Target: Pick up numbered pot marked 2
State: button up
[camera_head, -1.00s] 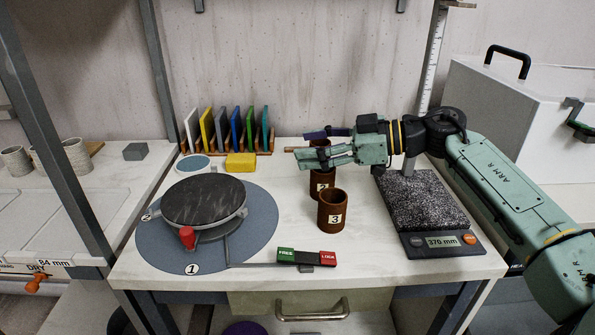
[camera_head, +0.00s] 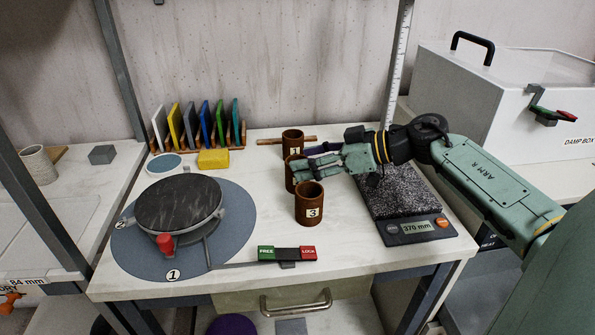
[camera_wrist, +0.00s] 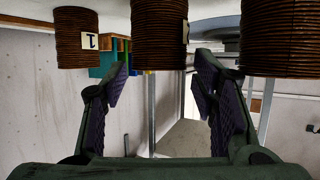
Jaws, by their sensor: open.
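Three brown ribbed pots stand in a row on the white table. The pot marked 1 (camera_head: 292,139) is at the back and the pot marked 3 (camera_head: 309,205) at the front. The middle pot (camera_head: 290,174) is partly covered by my gripper (camera_head: 307,162), and its number is hidden there. In the wrist view, which looks upside down, the middle pot (camera_wrist: 158,35) lies ahead between my open fingers (camera_wrist: 160,85). Only an edge of its label shows. The pot marked 1 (camera_wrist: 77,35) is left of it. My gripper is empty; I cannot tell whether its fingers touch the middle pot.
The pot marked 3 stands close in front of my gripper. A turntable (camera_head: 177,203) is at left, with a red and green switch bar (camera_head: 287,254) at the front edge. Coloured tiles (camera_head: 205,122) stand in a rack behind.

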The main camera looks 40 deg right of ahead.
jog(key=shift+x, duration=0.85)
jog(key=shift+c, duration=0.3)
jog(key=c, duration=0.9)
